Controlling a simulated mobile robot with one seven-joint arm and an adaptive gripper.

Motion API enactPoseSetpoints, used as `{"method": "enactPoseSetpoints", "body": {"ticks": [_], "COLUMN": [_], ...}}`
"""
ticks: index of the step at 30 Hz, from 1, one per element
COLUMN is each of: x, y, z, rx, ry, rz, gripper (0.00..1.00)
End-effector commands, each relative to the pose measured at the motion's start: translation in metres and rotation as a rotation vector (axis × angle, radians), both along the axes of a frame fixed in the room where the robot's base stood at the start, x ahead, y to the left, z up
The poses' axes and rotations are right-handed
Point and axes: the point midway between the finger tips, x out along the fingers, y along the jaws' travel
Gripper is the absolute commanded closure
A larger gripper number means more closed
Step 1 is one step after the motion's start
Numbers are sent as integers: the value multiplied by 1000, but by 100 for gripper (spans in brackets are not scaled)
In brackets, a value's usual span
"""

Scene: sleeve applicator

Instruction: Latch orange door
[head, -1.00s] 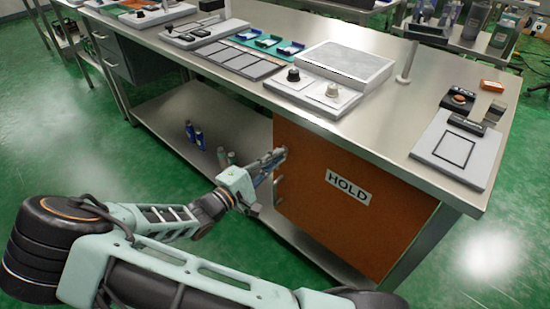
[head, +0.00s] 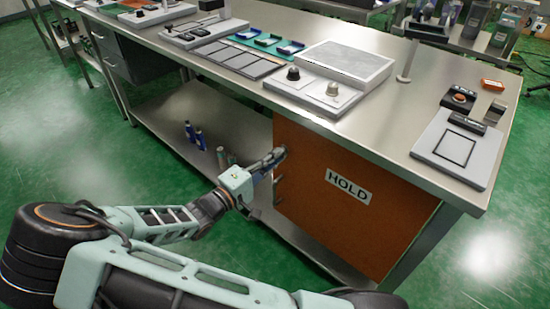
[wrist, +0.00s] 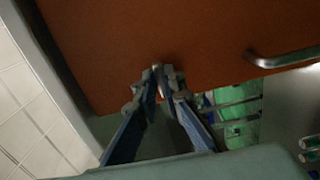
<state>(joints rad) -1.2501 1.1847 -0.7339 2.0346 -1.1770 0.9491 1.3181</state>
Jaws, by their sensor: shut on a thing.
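The orange door (head: 315,205), with a white HOLD label (head: 348,187), stands upright under the bench, flat along its front. A bar handle (wrist: 285,57) is on the door in the wrist view. It also shows at the door's left edge in the head view (head: 279,190). My gripper (head: 280,153) is at the upper left edge of the door, above the handle. In the wrist view my gripper (wrist: 162,72) has its fingertips together on a small metal part at the door's edge, mostly hidden between them. I cannot tell the part's full shape.
The metal bench top (head: 405,105) carries a grey device with knobs (head: 330,80), trays and a pad (head: 460,147). Several small bottles (head: 196,136) stand on the lower shelf (head: 170,112) left of the door. Green floor in front is clear.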

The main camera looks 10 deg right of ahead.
Motion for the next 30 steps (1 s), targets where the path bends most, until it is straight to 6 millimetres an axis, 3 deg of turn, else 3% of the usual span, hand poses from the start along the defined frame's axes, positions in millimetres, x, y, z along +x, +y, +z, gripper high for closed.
{"method": "enactPoseSetpoints", "body": {"ticks": [2, 3, 7, 19, 30], "x": [0, 0, 0, -5, -48], "y": [0, 0, 0, 9, 69], "z": [0, 0, 0, 0, -1], "rx": [2, 2, 1, 2, 4], "ry": [-1, -1, 0, 1, 0], "rz": [-1, -1, 0, 3, 5], "gripper": [100, 88, 74, 74, 74]}}
